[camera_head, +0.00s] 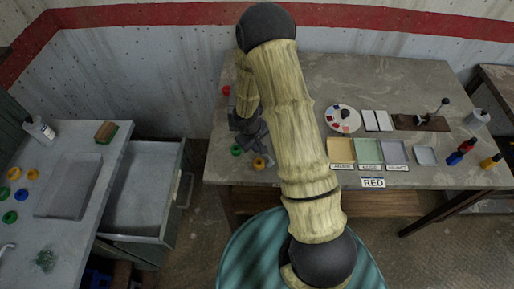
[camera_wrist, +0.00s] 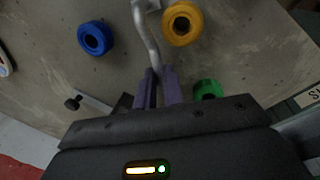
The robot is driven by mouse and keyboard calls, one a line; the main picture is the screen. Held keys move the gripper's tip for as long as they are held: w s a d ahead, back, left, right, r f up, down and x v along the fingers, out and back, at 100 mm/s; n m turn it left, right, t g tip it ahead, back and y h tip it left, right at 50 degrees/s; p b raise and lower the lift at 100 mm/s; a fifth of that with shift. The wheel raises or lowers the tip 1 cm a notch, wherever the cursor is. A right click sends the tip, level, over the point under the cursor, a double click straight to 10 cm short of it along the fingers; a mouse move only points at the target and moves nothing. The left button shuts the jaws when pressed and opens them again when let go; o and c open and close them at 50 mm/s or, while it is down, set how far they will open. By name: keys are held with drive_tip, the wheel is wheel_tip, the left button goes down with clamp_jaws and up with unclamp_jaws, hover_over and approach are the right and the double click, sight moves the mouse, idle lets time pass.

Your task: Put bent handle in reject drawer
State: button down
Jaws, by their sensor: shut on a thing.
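A bent grey metal handle (camera_wrist: 152,42) shows in the wrist view, running up from between the purple fingers of my gripper (camera_wrist: 159,74). The fingers are shut on its lower end. Its upper end curves near a yellow ring. In the head view my gripper (camera_head: 252,128) is low over the left part of the brown table, and the handle cannot be made out there. An open, empty-looking drawer (camera_head: 146,193) stands out from the grey counter at the left; no reject label is readable on it.
Yellow (camera_wrist: 182,22), blue (camera_wrist: 95,38) and green (camera_wrist: 208,89) rings lie around my gripper on the table (camera_head: 400,85). Labelled trays (camera_head: 369,152) and a RED sign (camera_head: 373,183) are right of my arm. A bottle and sponge stand on the counter (camera_head: 85,155).

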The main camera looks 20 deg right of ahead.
wheel_tip(320, 180, up, 9)
drive_tip(key=shift+r, duration=0.2)
idle(0.6)
